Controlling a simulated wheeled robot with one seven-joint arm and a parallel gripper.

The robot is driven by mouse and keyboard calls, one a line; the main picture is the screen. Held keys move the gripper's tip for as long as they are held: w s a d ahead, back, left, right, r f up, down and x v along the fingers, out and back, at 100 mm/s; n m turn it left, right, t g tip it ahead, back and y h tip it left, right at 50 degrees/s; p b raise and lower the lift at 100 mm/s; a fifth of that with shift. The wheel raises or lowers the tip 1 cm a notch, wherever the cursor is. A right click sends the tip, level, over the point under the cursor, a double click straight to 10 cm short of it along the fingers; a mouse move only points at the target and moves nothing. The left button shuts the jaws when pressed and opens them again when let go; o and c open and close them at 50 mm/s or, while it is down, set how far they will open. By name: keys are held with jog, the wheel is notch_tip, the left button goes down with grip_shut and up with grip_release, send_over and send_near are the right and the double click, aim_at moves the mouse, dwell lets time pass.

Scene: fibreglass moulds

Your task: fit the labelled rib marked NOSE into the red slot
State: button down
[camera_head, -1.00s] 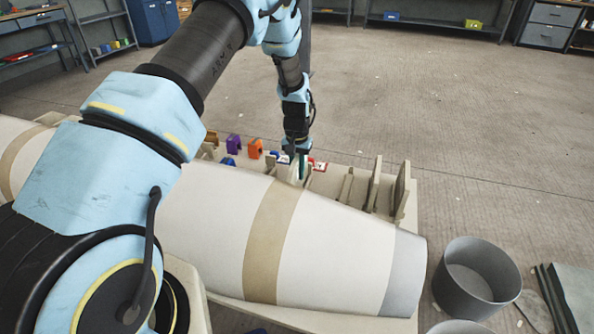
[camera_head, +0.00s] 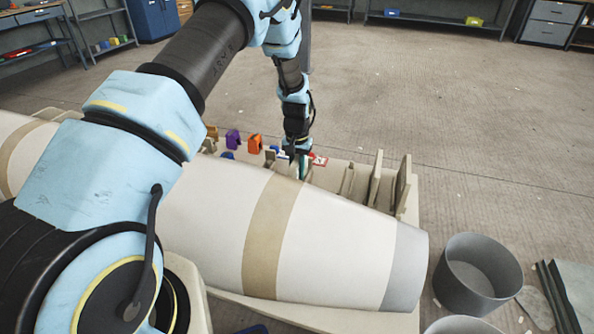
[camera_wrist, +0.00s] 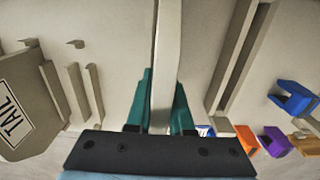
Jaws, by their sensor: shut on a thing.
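My gripper (camera_wrist: 163,100) has teal fingers, shut on a thin beige rib (camera_wrist: 168,45) that runs up the wrist view between them. In the head view, my gripper (camera_head: 299,166) is low over the far side of the mould, beside its pale board. No label shows on the held rib, so I cannot read its name. A red-and-white mark (camera_head: 319,160) lies on the board just right of the gripper; the slot itself is hidden or too small to make out. I cannot tell whether the rib's lower edge touches the board.
A beige rib labelled TAIL (camera_wrist: 17,105) is left in the wrist view. Upright ribs (camera_head: 375,178) stand right of the gripper. Orange (camera_head: 255,143) and purple (camera_head: 233,139) clips stand left. The long white mould (camera_head: 335,235) fills the near side; a grey bucket (camera_head: 455,270) stands right.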

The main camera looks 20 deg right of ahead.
aim_at(297, 158)
jog(key=shift+f+b, duration=0.45)
jog(key=shift+f, duration=0.25)
jog(key=c, duration=0.7)
grip_release()
notch_tip(297, 158, up, 11)
jog(key=shift+f+b, duration=0.1)
jog(key=shift+b, duration=0.3)
